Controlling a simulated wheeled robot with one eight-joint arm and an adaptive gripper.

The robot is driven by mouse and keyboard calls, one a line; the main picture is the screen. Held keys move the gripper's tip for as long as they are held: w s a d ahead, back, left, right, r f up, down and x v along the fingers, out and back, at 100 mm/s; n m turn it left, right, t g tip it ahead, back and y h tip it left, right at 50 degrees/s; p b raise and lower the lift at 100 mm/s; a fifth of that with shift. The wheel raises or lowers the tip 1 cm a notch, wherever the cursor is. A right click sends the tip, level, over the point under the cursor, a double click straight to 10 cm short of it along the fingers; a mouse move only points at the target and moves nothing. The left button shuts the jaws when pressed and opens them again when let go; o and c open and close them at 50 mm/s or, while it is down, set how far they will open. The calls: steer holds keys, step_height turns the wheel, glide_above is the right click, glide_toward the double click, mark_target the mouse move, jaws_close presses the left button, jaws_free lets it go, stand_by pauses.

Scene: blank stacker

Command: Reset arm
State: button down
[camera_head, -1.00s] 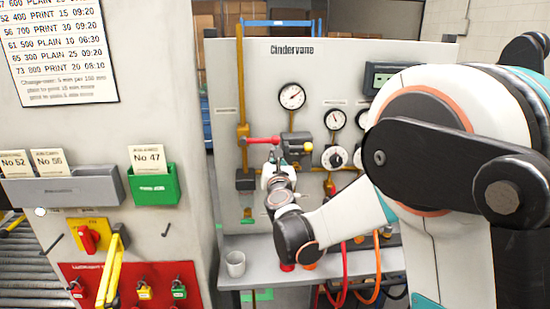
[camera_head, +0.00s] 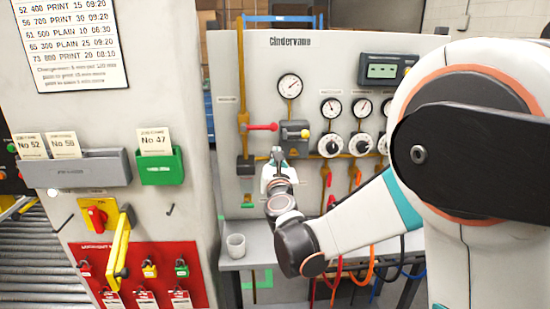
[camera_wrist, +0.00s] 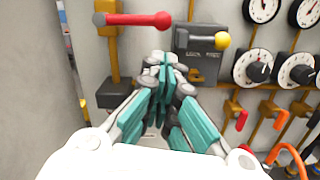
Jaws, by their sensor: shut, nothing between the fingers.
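My gripper (camera_wrist: 164,75) is shut and empty in the wrist view, its teal-padded fingers together in front of the grey panel. In the head view my gripper (camera_head: 277,152) is small, just below the red-handled lever (camera_head: 262,127) and left of the grey box with a yellow knob (camera_head: 306,134). In the wrist view the red-handled lever (camera_wrist: 135,19) lies level above left of the fingertips, and the yellow knob (camera_wrist: 222,40) is to their right. My fingers appear apart from both. My arm reaches in from the right.
The Cindervane panel (camera_head: 225,75) carries dials and white knobs (camera_head: 331,145). A grey cup (camera_head: 236,245) stands on the ledge below. Card holders (camera_head: 162,168) and a yellow-handled switch (camera_head: 120,250) are on the left cabinet. Hoses (camera_head: 365,268) hang at lower right.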

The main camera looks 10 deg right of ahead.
steer(key=s+d+r+m+g+h, duration=0.1)
steer(key=s+d+m+g+h, duration=0.4)
steer(key=s+d+m, duration=1.35)
steer(key=s+a+f+m+g+y, duration=0.3)
steer(key=s+m, duration=0.4)
steer(key=s, duration=0.3)
steer(key=s+a+f+m+g+y, duration=0.3)
steer(key=s+a+f+m, duration=0.2)
steer(key=s, duration=0.5)
steer(key=shift+s+f+m+g, duration=0.2)
steer(key=shift+f+m+g, duration=0.2)
steer(key=shift+f+m, duration=0.7)
